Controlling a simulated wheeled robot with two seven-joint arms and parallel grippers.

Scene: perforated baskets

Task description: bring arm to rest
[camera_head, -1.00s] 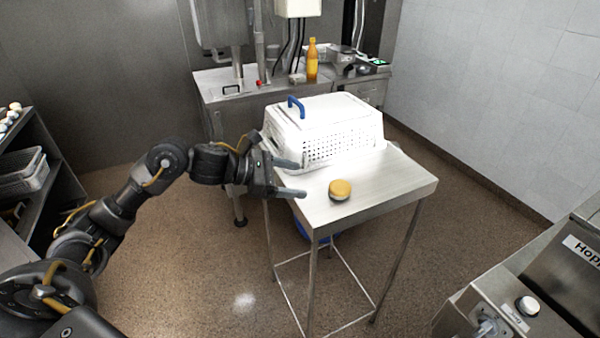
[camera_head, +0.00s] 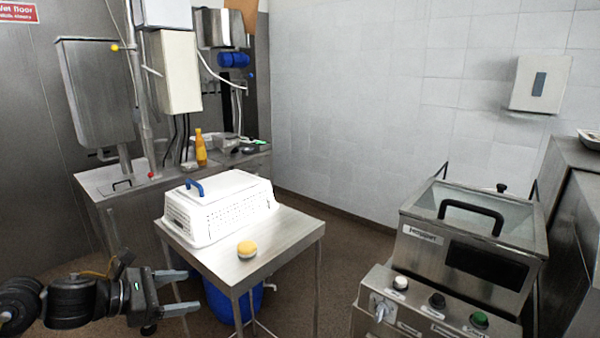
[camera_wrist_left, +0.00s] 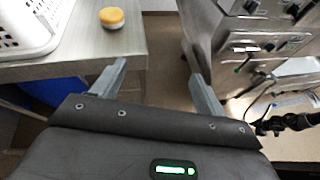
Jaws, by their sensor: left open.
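My left gripper (camera_head: 180,291) is open and empty. In the head view it is at the lower left, in front of and to the left of the small steel table (camera_head: 283,231), apart from it. In the left wrist view its two fingers (camera_wrist_left: 157,85) are spread wide with nothing between them, with the table at the upper left. My right gripper is not in the head view; a dark arm part shows at the right edge of the left wrist view.
A white perforated basket (camera_head: 225,211) with a blue handle and a yellow-topped round item (camera_head: 247,249) sit on the table. A blue bin (camera_head: 232,300) stands beneath. A steel machine with knobs (camera_head: 450,260) stands at right. Floor between them is clear.

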